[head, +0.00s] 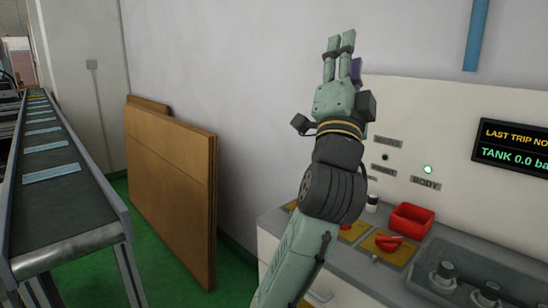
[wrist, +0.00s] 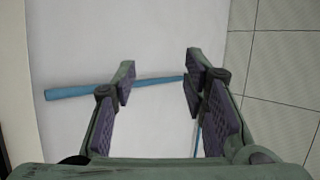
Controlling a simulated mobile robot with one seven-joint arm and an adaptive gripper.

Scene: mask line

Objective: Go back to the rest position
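My gripper (head: 341,52) is raised in front of the pale wall in the head view, its fingers pointing up. In the wrist view my gripper (wrist: 158,88) shows two fingers with dark ridged pads, held well apart. Nothing is between the pads. Behind them are the pale wall and a blue pipe (wrist: 75,91). My arm rises from the bottom of the head view and hides part of the bench.
A grey bench (head: 350,258) at the right holds a red bin (head: 411,221), a red handle (head: 388,242) and a grey tray (head: 425,276) with dark knobs. A display (head: 512,145) hangs above. Brown boards (head: 168,190) lean left; a conveyor (head: 62,215) carries several masks.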

